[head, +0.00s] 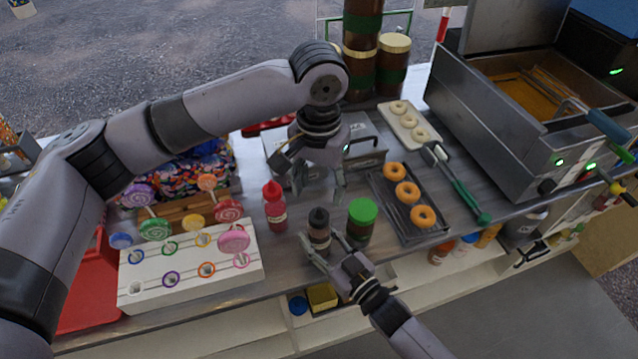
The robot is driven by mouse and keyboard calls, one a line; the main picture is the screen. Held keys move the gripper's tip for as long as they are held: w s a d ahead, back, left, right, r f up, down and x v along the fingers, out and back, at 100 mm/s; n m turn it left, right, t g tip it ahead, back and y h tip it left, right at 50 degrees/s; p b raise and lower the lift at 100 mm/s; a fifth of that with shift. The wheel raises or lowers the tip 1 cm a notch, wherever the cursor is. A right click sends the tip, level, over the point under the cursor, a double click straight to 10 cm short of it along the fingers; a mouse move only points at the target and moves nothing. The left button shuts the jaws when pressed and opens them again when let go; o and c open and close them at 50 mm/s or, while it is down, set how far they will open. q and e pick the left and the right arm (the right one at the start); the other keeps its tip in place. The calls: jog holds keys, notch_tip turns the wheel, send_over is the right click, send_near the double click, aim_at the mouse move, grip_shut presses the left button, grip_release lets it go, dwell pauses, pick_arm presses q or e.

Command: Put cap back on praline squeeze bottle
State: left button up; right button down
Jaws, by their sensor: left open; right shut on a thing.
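The brown squeeze bottle (319,233), which looks like the praline one, stands upright near the counter's front edge. Its top is dark and rounded; I cannot tell whether this is the cap or the bare neck. My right gripper (320,243) reaches in from the front and is shut on the bottle's body, one finger on each side. My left gripper (318,188) is open, pointing down above and behind the bottle, apart from it. I cannot make out a separate loose cap.
A red squeeze bottle (275,207) stands left of the brown one, and a green-lidded jar (361,222) close on its right. A white lollipop stand (190,284) is at left. A dark tray (379,186) of doughnuts and a fryer (480,105) are at right.

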aim_at(318, 213)
pick_arm(q)
jog(key=shift+f, duration=4)
grip_shut()
jog(key=m, duration=0.3)
jog(key=shift+m, duration=0.4)
jog(key=m, duration=0.4)
jog(key=shift+m, duration=0.4)
jog(key=shift+o, duration=0.4)
grip_release()
